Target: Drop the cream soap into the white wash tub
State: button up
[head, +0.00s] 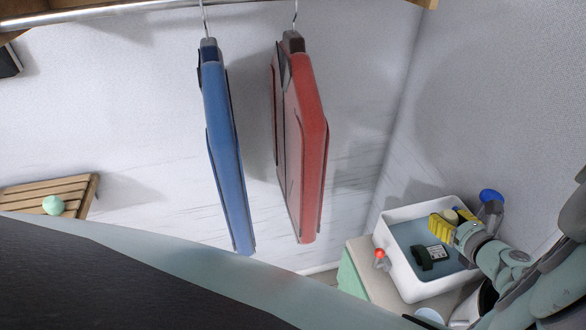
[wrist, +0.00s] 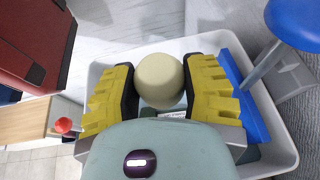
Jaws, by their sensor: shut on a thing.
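The cream soap (wrist: 160,80) is a pale rounded piece between the yellow fingers of my gripper (wrist: 160,88) in the wrist view. My gripper is shut on it. In the head view the soap (head: 451,215) shows as a small pale shape at my gripper (head: 452,222), over the far part of the tub. The white wash tub (head: 407,284) stands at the lower right with a blue-grey inside. Its white rim (wrist: 285,150) surrounds the gripper in the wrist view. The exact height of the soap above the tub floor is hard to tell.
A dark green box-like item (head: 430,257) lies in the tub. A red-capped bottle (head: 381,260) stands left of the tub, and a blue-topped item (head: 491,197) is at its far right. Blue (head: 222,140) and red (head: 306,145) garments hang left. A slatted wooden shelf (head: 75,185) holds a mint ball (head: 54,205).

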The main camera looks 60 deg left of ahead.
aim_at(451, 215)
jog(key=shift+r, duration=0.1)
jog(key=o, duration=1.2)
jog(key=shift+r, duration=5)
